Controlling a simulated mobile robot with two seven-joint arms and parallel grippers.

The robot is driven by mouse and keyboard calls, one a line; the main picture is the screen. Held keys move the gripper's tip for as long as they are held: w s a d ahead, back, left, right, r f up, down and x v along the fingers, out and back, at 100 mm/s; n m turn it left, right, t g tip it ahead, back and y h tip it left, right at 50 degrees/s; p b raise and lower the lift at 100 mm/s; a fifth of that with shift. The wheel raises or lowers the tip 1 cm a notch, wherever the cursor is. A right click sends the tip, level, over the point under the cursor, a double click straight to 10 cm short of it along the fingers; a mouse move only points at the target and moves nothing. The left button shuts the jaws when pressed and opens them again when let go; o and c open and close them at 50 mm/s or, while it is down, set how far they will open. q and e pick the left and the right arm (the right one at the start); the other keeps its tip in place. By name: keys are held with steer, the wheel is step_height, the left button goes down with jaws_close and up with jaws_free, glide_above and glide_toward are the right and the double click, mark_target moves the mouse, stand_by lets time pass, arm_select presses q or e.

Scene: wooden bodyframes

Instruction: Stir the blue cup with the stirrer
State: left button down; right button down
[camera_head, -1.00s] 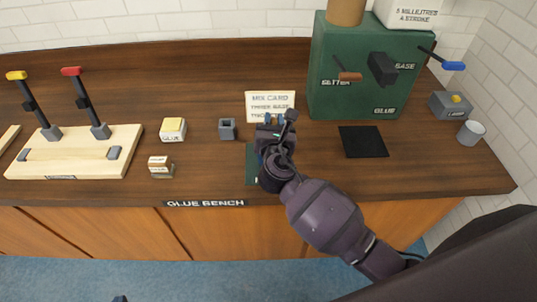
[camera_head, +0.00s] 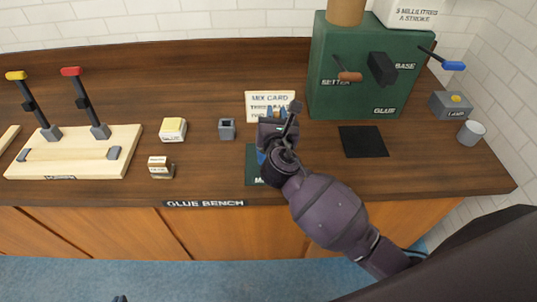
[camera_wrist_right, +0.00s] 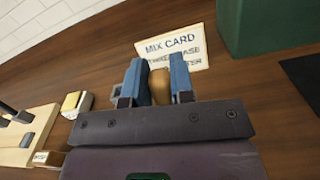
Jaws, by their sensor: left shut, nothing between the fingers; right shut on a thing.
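My right gripper (camera_head: 272,128) is over the dark green mat in front of the mix card. Its blue fingers (camera_wrist_right: 158,82) are shut on a tan-brown piece (camera_wrist_right: 160,88), which looks like the stirrer's handle. The stirrer's lower end is hidden. I cannot make out the blue cup clearly; a patch of blue (camera_head: 262,157) shows beside the gripper above the mat, and I cannot tell whether it is cup or finger. Only a dark tip of my left gripper (camera_head: 119,299) shows at the bottom edge, away from the bench; it is shut and empty.
The mix card (camera_head: 270,105) stands just behind my right gripper. A small grey square holder (camera_head: 227,130) and labelled blocks (camera_head: 172,130) are to the left. The green dispenser (camera_head: 345,95), black pad (camera_head: 363,142) and pale cup (camera_head: 471,132) are to the right.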

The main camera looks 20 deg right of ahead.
steer(key=shift+r, duration=2.15)
steer(key=shift+r, duration=2.4)
